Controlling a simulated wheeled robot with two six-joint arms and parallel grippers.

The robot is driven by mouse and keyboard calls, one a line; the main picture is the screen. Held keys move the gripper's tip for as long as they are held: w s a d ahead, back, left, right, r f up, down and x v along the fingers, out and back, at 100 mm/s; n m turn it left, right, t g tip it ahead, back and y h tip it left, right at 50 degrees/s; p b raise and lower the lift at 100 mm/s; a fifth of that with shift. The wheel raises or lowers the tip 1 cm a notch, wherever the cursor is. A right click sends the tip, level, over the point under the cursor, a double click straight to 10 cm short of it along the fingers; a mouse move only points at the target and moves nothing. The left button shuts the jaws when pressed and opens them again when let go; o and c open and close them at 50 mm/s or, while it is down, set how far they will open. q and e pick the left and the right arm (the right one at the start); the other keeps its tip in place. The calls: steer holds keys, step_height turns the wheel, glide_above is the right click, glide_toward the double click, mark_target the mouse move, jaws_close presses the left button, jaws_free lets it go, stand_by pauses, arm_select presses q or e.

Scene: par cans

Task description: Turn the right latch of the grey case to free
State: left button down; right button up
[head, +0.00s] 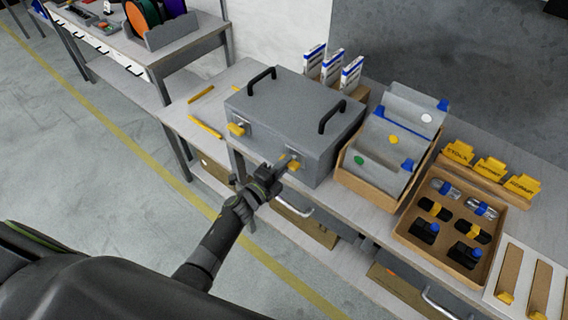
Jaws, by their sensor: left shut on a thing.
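The grey case (290,115) lies closed on the workbench, with two black handles on its lid. Its left latch (237,129) is yellow and sits on the front face, clear of my arm. Its right latch (293,166) is yellow too and sits near the front right corner. My left gripper (284,163) reaches in from below and is shut on the right latch. The fingers partly cover the latch, so its exact angle is hard to tell. My right gripper is not in view.
A wooden box (346,176) with grey dividers stands right of the case. A wooden tray (403,235) with small black and clear parts is further right. Yellow strips (206,127) lie left of the case. Drawer handles jut from the bench front.

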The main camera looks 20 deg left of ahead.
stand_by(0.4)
arm_select(q)
steer(key=c, duration=1.4)
jaws_free()
steer(key=b+v, duration=0.2)
steer(key=v, duration=1.5)
steer(key=shift+s, duration=0.2)
steer(key=shift+a, duration=0.1)
